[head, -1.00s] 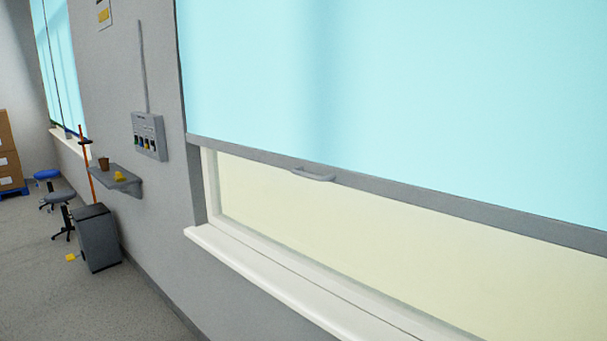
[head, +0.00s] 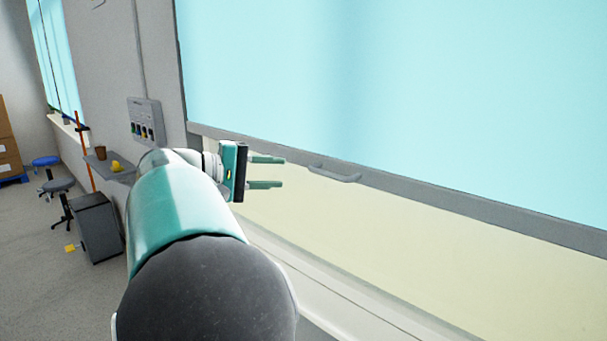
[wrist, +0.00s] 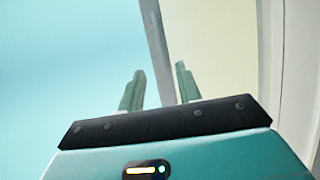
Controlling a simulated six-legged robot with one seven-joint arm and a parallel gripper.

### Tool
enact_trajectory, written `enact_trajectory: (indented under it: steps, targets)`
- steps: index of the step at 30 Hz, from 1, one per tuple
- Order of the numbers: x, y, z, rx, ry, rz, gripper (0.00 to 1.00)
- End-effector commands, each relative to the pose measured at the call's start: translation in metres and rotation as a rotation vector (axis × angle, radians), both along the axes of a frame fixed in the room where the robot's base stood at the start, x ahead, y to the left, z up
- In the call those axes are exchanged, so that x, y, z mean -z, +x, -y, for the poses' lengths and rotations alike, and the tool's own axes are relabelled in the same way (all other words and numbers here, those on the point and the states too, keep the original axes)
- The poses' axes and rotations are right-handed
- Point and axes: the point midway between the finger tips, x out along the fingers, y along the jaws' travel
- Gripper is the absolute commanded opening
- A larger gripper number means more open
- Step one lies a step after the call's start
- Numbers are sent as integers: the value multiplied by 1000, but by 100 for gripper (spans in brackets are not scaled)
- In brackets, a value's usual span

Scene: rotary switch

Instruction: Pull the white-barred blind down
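The light-blue blind (head: 450,90) covers the upper part of the window. Its bottom bar (head: 440,204) looks grey, and a small grey handle (head: 335,174) sticks out from it. My gripper (head: 282,172) is open and empty, in front of the window just left of the handle and apart from it. In the wrist view my gripper (wrist: 160,72) has its two fingers spread, with the bar (wrist: 155,45) passing behind the gap between them. The blind's cloth (wrist: 60,60) fills the left of that view.
Pale window glass (head: 430,255) shows below the bar, above a white sill (head: 350,300) partly hidden by my arm. To the left are a wall control box (head: 146,121), a small shelf (head: 110,165), a grey bin (head: 97,228) and stools.

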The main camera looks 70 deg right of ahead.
Motion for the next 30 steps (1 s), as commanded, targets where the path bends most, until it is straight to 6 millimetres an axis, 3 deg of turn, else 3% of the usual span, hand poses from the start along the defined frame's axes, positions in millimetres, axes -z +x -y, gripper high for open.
enact_trajectory:
  steps: [5,19,30]
  targets:
    - [3,-18,11,1,-1,0,34]
    - [20,-82,75,-1,1,2,34]
    - [25,-97,94,-5,1,2,34]
